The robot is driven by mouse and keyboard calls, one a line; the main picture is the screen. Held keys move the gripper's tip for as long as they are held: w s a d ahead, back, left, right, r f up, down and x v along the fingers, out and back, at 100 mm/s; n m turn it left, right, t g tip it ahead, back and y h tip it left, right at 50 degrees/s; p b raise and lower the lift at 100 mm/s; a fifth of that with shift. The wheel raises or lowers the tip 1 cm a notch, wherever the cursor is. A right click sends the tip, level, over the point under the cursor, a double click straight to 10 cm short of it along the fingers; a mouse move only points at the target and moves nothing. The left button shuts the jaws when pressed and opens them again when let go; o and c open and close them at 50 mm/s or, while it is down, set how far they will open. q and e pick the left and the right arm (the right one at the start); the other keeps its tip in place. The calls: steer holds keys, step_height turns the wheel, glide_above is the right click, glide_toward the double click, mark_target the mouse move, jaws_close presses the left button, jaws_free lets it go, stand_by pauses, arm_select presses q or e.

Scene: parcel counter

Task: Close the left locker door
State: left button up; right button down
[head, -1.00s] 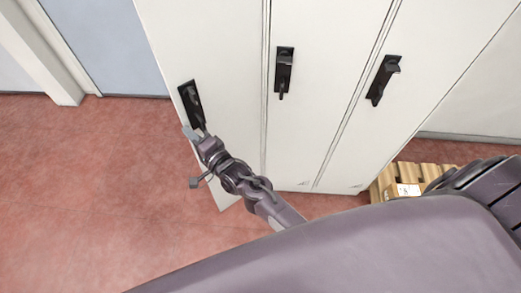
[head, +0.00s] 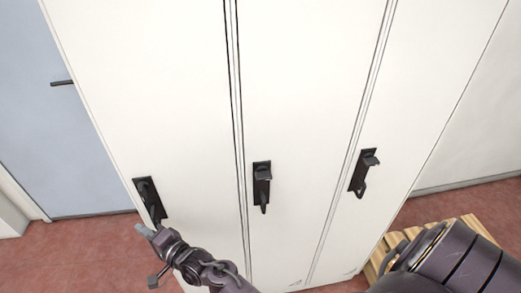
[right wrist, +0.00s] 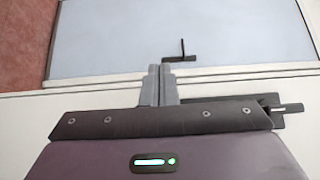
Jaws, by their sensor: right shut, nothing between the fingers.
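The left locker door (head: 130,90) is white with a black handle (head: 149,200) near its left edge. It now looks about flush with the middle door (head: 300,90), but its lower edge is out of view, so a small gap cannot be ruled out. My right gripper (head: 145,230) is shut and empty, just below the left handle. In the right wrist view its fingertips (right wrist: 160,72) are together beside the dark handle plate (right wrist: 270,112). Whether they touch the door or handle I cannot tell. My left gripper is not in view.
The middle and right doors (head: 420,70) each have a black handle. A wooden pallet (head: 462,228) lies at the lower right. A blue door (head: 60,130) with a dark lever is behind at the left. Red floor is clear at the lower left.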

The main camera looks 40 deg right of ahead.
steer(key=shift+w, duration=0.1)
stand_by(0.4)
steer(key=b+v, duration=0.1)
steer(key=v, duration=0.7)
steer(key=s+d+f+n+g+h, duration=0.1)
steer(key=s+d+f+n+g, duration=0.3)
steer(key=f, duration=0.6)
steer(key=s+a+f+n+g+h, duration=0.1)
steer(key=s+f, duration=0.5)
steer(key=f, duration=0.4)
steer(key=s+d+f+n+g+h, duration=0.25)
steer(key=s+f, duration=0.25)
steer(key=f, duration=0.6)
steer(key=s+d+f+n+g+h, duration=0.1)
steer(key=s+d+f, duration=0.3)
steer(key=s, duration=0.4)
steer(key=s+d+f+n+g+h, duration=0.1)
steer(key=s+d+f+n+g, duration=0.3)
steer(key=s, duration=0.5)
steer(key=s+d+f+n+g+h, duration=0.1)
steer(key=s+d+f+n+g, duration=0.2)
steer(key=s, duration=0.6)
step_height(320, 180, down, 4)
steer(key=shift+s+d+r, duration=0.15)
steer(key=shift+d+r, duration=0.05)
steer(key=shift+d, duration=1)
